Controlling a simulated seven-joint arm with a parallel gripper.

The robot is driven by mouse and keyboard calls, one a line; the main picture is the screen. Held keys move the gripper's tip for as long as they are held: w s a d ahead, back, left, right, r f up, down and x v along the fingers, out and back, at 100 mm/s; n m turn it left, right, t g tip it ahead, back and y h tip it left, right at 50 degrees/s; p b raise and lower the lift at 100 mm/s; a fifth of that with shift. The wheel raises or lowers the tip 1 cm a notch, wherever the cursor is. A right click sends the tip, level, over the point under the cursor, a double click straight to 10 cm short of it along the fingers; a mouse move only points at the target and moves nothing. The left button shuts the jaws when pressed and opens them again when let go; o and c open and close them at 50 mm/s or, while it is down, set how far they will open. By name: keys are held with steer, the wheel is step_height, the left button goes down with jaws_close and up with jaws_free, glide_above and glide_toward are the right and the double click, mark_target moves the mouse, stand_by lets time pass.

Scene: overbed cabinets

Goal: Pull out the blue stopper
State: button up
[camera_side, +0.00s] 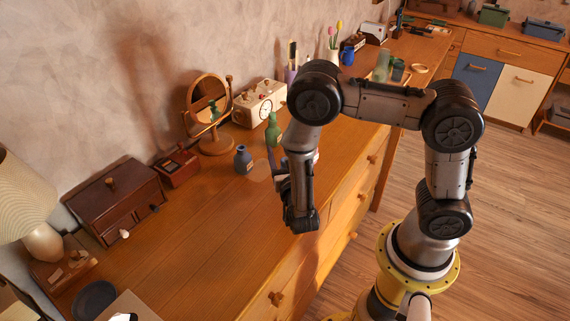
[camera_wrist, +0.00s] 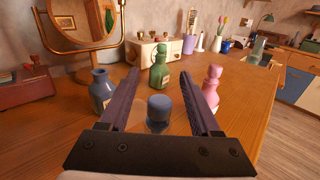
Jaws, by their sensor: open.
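The blue stopper (camera_wrist: 159,106) shows in the wrist view as a rounded blue-grey cap, apparently on top of a clear vessel whose lower part is mostly hidden by my gripper's body. My gripper (camera_wrist: 158,76) is open, with one dark purple finger left of the stopper and one right of it. Gaps show on both sides in the picture, and nothing is held. In the side view my gripper (camera_side: 277,163) is over the wooden top, and I cannot make out the stopper there.
A blue bottle (camera_wrist: 101,93) stands left of the fingers, a green bottle (camera_wrist: 159,70) beyond them, and a pink bottle (camera_wrist: 211,88) close on the right. A round mirror (camera_side: 209,100), cream radio-like box (camera_side: 260,103) and dark wooden chest (camera_side: 116,202) stand along the wall.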

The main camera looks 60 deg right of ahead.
steer(key=shift+d, duration=0.1)
jaws_close()
steer(key=shift+r, duration=0.15)
stand_by(0.4)
